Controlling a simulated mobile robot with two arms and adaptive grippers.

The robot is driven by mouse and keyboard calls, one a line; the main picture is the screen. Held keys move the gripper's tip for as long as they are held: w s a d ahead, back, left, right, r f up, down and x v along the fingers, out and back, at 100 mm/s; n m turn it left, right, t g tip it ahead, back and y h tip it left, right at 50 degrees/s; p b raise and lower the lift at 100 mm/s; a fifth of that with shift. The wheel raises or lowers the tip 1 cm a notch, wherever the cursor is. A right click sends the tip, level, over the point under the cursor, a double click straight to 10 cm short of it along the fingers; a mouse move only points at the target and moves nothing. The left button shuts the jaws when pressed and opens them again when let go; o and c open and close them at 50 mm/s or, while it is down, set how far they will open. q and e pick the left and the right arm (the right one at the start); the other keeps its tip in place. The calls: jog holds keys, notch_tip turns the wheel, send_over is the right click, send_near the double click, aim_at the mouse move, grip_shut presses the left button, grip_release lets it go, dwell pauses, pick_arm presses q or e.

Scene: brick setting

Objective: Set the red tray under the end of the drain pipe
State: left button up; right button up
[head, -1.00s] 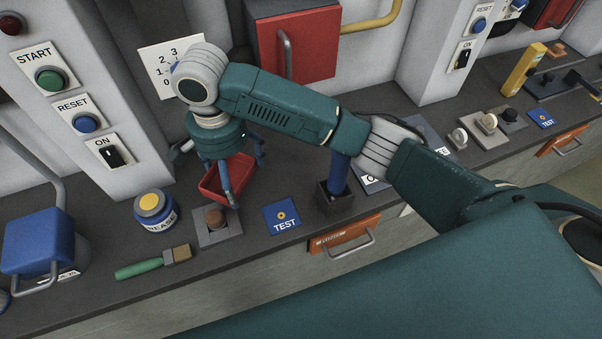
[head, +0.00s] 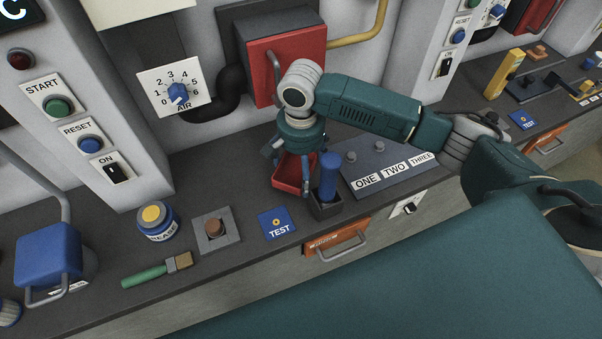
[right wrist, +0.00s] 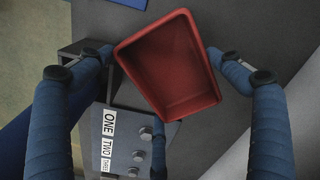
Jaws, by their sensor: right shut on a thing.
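The red tray (head: 292,181) is an open rectangular tray, and its empty inside shows in the right wrist view (right wrist: 168,66). My right gripper (head: 293,160) is shut on it, with its fingers at opposite sides of the rim. The tray is at the bench, just left of the blue handle in its dark holder; I cannot tell if it touches the bench top. A black bent pipe (head: 232,88), perhaps the drain pipe, runs on the wall behind and left of the tray. I cannot make out an open pipe end. My left gripper is not in view.
The blue handle (head: 329,175) stands close by the tray. The ONE TWO THREE panel (head: 380,160) lies right of it. Bench below the black pipe is bare.

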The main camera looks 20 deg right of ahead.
aim_at(301, 175)
jog(key=shift+a+f+p, duration=0.1)
jog(key=shift+f+p, duration=0.25)
jog(key=shift+f, duration=1.6)
jog(key=o, duration=1.3)
jog(key=shift+f, duration=0.1)
jog(key=shift+c, duration=0.2)
